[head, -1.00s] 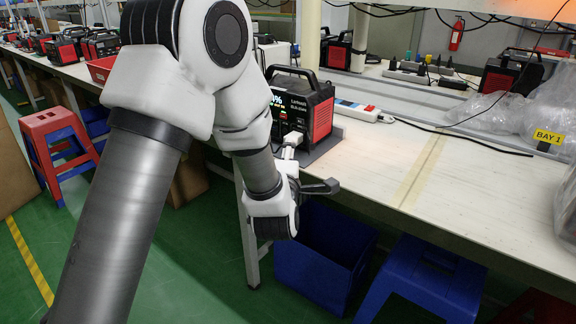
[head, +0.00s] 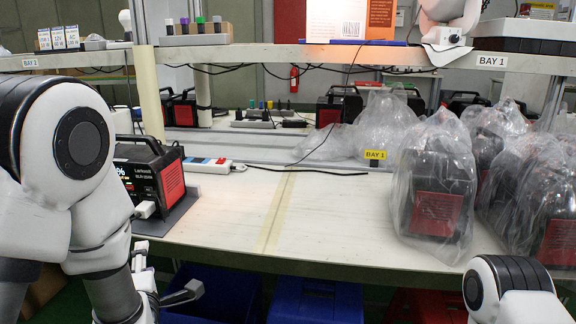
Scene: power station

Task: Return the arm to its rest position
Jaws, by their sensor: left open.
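My left arm comes in at the left, its elbow covering part of the power station. My left gripper (head: 168,270) hangs low in front of the bench edge, fingers spread apart and empty. It is below and apart from the black-and-red power station (head: 171,180), which stands on a grey mat at the left of the bench. A white plug (head: 146,209) sits at the power station's front face. Part of my right arm (head: 507,287) shows at the lower right corner; its gripper is out of view.
The bench top (head: 330,215) is clear in the middle. A white power strip (head: 209,165) lies behind. Bagged units (head: 436,190) stand at the right, near a yellow BAY 1 sign (head: 375,155). A shelf (head: 340,54) crosses above. Blue bins (head: 215,295) are under the bench.

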